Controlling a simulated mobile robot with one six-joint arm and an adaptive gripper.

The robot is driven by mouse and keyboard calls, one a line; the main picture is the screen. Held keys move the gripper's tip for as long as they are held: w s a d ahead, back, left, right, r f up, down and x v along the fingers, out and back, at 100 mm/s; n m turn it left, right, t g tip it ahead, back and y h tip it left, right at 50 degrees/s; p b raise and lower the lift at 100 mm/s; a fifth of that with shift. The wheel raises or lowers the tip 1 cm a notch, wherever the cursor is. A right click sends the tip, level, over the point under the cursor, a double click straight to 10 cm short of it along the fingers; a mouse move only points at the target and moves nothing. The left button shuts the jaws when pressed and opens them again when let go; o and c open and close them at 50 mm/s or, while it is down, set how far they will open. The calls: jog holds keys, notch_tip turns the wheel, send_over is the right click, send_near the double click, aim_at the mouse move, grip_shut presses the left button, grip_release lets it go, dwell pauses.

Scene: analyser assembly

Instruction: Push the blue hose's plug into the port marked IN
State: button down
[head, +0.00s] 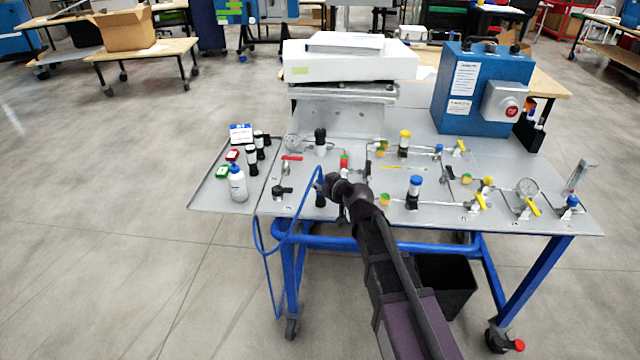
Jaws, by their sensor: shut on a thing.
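The blue hose (263,247) hangs in a loop off the front edge of the bench panel, and one end rises to my gripper. My gripper (328,183) is over the front middle-left of the panel, shut on the hose's plug end. The plug itself is too small and covered by the fingers to make out. My arm reaches in from the bottom of the head view. The IN marking and its port cannot be read at this size; fittings near the gripper are partly hidden by it.
The grey panel (290,203) carries several valves and gauges, including a red-handled valve (291,158) and a blue-capped cylinder (415,187). A side shelf (208,195) holds a white bottle (238,183). A blue box (470,95) stands at the back right.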

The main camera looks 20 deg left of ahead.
aim_at(321, 174)
jog(key=shift+r+p, duration=1.9)
jog(key=shift+r, duration=0.15)
jog(key=shift+a, duration=0.1)
jog(key=shift+s+a+f, duration=0.1)
jog(key=shift+s+a, duration=0.25)
jog(key=shift+a, duration=1.75)
jog(key=shift+s+a+r, duration=0.1)
jog(key=shift+s+a, duration=0.3)
jog(key=shift+a, duration=1.65)
jog(key=shift+s+a+f, duration=0.1)
jog(key=shift+s+a, duration=0.25)
jog(key=shift+a, duration=1.75)
jog(key=shift+w+a+f+b, duration=0.15)
jog(key=shift+a+f+b, duration=0.05)
jog(key=shift+f+b, duration=0.35)
jog(key=shift+w+a+f+b, duration=0.1)
jog(key=shift+a+f+b, duration=0.05)
jog(key=shift+f+b, duration=0.3)
jog(key=shift+f+b, duration=0.65)
jog(key=shift+b, duration=0.1)
